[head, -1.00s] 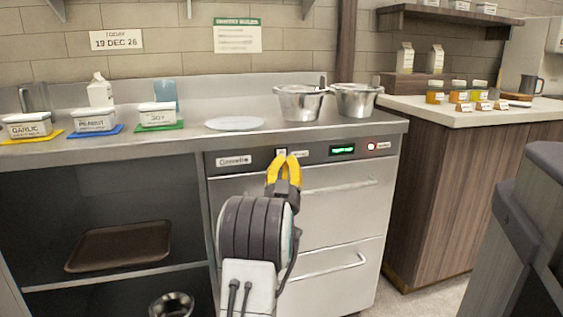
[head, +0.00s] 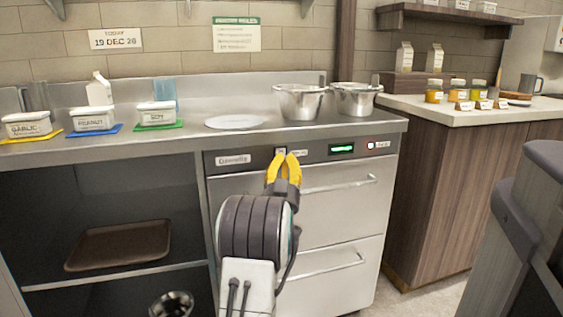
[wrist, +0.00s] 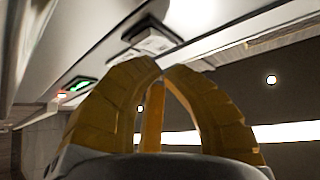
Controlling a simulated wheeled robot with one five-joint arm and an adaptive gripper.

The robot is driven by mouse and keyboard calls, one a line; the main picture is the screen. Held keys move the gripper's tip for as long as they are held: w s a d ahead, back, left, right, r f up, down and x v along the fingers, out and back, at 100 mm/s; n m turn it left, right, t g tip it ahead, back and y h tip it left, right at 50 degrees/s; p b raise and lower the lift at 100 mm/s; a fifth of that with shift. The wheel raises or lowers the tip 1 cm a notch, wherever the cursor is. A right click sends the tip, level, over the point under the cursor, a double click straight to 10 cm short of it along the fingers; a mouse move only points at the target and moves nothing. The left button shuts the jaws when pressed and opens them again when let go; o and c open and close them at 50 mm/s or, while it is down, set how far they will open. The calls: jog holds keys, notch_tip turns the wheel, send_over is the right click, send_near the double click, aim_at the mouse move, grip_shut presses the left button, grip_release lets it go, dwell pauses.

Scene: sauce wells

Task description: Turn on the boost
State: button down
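The steel machine (head: 330,215) under the counter has a dark control strip (head: 315,154) along its top front. A small pale switch (head: 280,150) with a label beside it sits on that strip. It also shows in the wrist view (wrist: 153,41), just beyond my fingertips. My gripper (head: 285,155) has yellow fingers, with tips drawn together and nothing between them. It is in front of the strip at the switch and partly covers it. I cannot tell whether it touches. In the wrist view, my gripper (wrist: 161,66) points at the strip just below the switch.
A lit green display (head: 342,149) and a red-ringed round control (head: 371,146) are further right on the strip. Drawer handles (head: 340,185) stick out below. Two steel pots (head: 300,102) (head: 355,98) and a white plate (head: 234,122) stand on the counter above.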

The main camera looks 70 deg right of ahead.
jog(key=shift+w+d+f, duration=0.1)
jog(key=shift+w+d, duration=0.3)
jog(key=shift+d, duration=0.2)
dwell(1.2)
jog(key=shift+a, duration=0.1)
dwell(0.3)
jog(key=shift+s+a, duration=0.35)
jog(key=shift+a, duration=0.15)
dwell(0.6)
